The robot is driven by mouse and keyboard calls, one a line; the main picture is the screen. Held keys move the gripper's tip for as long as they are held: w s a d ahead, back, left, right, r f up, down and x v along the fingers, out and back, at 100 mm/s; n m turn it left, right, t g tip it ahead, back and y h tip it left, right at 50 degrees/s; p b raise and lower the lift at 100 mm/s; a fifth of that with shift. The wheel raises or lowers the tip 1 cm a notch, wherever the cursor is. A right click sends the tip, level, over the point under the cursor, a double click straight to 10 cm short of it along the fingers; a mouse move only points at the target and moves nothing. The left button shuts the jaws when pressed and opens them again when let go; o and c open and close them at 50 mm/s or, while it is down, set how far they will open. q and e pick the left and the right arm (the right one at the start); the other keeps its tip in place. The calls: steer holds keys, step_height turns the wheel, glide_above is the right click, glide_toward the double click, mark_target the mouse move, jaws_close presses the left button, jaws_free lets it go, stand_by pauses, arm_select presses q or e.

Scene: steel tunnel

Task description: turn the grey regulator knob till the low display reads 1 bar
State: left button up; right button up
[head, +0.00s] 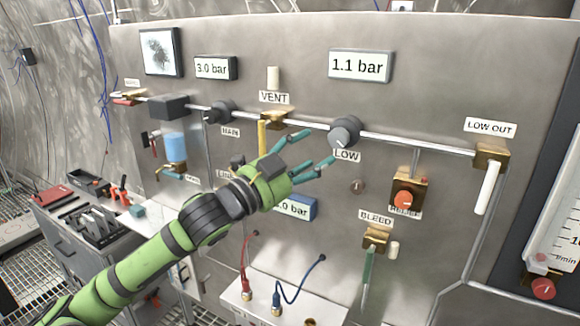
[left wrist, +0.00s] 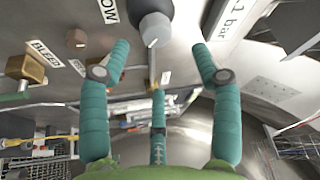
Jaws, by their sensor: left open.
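The grey regulator knob (head: 345,131) sits on the pipe of the steel panel, above the LOW label (head: 346,156). A white mark shows on its face. The low display (head: 360,66) above it reads 1.1 bar. My left gripper (head: 320,148) is open, with teal fingers spread just left of and below the knob. In the left wrist view the knob (left wrist: 151,28) lies beyond the open fingertips, roughly between the two outer fingers and apart from them. My right gripper is not in view.
A lower display (head: 296,207) is partly hidden by my gripper.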

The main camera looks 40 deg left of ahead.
arm_select(q)
steer(key=shift+v, duration=2.35)
steer(key=shift+d+r, duration=0.1)
steer(key=m+g+y+b, duration=0.3)
steer(key=m+y, duration=0.4)
steer(key=m, duration=1.3)
glide_toward(337, 140)
steer(key=w, duration=0.2)
steer(key=shift+t+h, duration=0.3)
steer(key=shift+a+p+x, duration=0.2)
steer(key=shift+p+x, duration=0.5)
steer(key=shift+x, duration=1)
steer(key=shift+a+p+x, duration=0.2)
steer(key=shift+p+x, duration=0.45)
steer(key=shift+x, duration=1)
steer(key=shift+s, duration=0.1)
steer(key=shift+c, duration=0.4)
